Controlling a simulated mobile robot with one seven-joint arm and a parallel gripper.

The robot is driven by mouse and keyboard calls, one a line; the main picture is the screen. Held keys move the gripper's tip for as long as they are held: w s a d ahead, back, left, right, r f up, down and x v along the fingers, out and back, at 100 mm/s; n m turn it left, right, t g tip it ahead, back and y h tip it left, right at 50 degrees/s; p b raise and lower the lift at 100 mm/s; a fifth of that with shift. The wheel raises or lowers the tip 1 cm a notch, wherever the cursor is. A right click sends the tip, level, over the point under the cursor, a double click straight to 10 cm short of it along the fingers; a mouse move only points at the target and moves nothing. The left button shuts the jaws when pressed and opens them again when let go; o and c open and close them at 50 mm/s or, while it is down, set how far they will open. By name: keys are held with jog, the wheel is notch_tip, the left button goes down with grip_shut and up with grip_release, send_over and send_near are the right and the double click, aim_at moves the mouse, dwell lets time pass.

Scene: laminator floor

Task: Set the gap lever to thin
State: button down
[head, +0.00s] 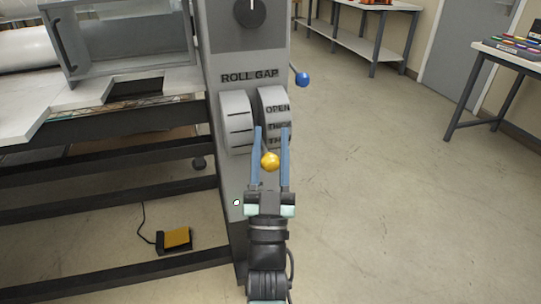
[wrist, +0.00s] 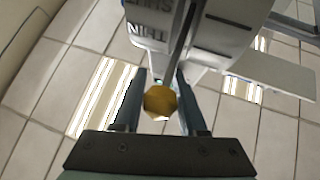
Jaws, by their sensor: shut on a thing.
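The gap lever's yellow ball knob (head: 270,161) is at the front of the grey machine column, under the ROLL GAP lettering. It sits low, beside the lower end of the curved label plate (head: 273,104), which reads OPEN at the top with further words below, partly hidden by a finger. My gripper (head: 272,128) has its two blue fingers on either side of the knob, shut on it. In the wrist view the knob (wrist: 160,101) sits between the fingers (wrist: 160,72), and the word THIN shows upside down on the plate near the slot. The lever's shaft is mostly hidden.
A blue ball knob (head: 302,79) sticks out on the column's right side. A black dial (head: 250,12) is above the lettering. A yellow pedal (head: 176,238) lies on the floor at left. A table (head: 505,58) stands at far right. The floor between is clear.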

jog(key=shift+f+b, duration=0.65)
jog(key=shift+f, duration=0.15)
jog(key=shift+c, duration=2.3)
grip_release()
jog(key=shift+r, duration=0.15)
jog(key=shift+s, duration=0.15)
jog(key=v, duration=1.3)
